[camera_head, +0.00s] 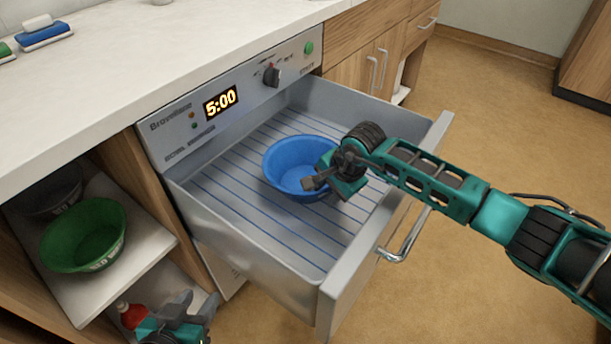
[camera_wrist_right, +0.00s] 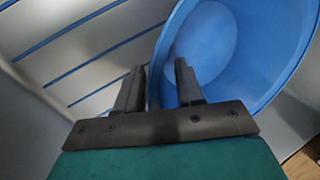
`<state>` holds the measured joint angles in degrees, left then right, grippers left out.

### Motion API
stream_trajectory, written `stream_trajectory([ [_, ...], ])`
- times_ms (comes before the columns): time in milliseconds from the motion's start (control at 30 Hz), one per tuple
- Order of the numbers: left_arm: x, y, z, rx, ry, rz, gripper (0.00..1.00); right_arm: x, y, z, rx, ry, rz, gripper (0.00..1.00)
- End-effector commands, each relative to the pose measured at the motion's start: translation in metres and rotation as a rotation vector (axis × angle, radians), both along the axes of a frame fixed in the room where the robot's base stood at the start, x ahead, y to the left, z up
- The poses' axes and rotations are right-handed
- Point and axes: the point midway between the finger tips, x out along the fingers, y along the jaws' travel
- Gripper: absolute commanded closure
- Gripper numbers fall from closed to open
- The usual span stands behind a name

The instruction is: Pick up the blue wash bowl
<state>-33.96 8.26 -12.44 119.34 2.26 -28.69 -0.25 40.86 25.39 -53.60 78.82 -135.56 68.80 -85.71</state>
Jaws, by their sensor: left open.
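The blue wash bowl (camera_head: 290,160) stands upright on the ribbed floor of the pulled-out drawer (camera_head: 240,230). My right gripper (camera_head: 318,182) is at the bowl's near right rim. In the right wrist view, the blue bowl's (camera_wrist_right: 265,50) wall runs between the two fingers of the right gripper (camera_wrist_right: 158,80), with a gap showing on each side. The right gripper is open, one finger inside the bowl and one outside. My left gripper (camera_head: 178,312) is open at the bottom edge of the head view, low by the shelf and away from the bowl.
The drawer front has a metal handle (camera_head: 405,238). The control panel (camera_head: 232,100) shows 5:00 above the drawer. The white counter (camera_head: 130,60) is mostly clear.

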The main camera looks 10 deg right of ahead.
Motion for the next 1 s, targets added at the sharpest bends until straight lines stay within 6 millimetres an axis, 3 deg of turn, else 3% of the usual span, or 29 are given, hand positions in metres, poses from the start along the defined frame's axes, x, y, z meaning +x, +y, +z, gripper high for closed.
stream_trajectory([
  [67,0.0013,-0.0003,0.0019,-0.001,-0.004,-0.001,0.57,0.0,0.0,0.0005,0.0,0.0,0.0,0.63],
  [467,0.0034,0.0001,0.0042,0.002,-0.013,-0.004,0.57,0.0001,-0.0001,0.0009,0.0,0.0,0.0,1.0],
  [1000,0.0031,0.0,0.0052,0.002,-0.013,-0.004,0.57,0.0002,-0.0002,0.005,0.0,0.0,0.001,1.0],
])
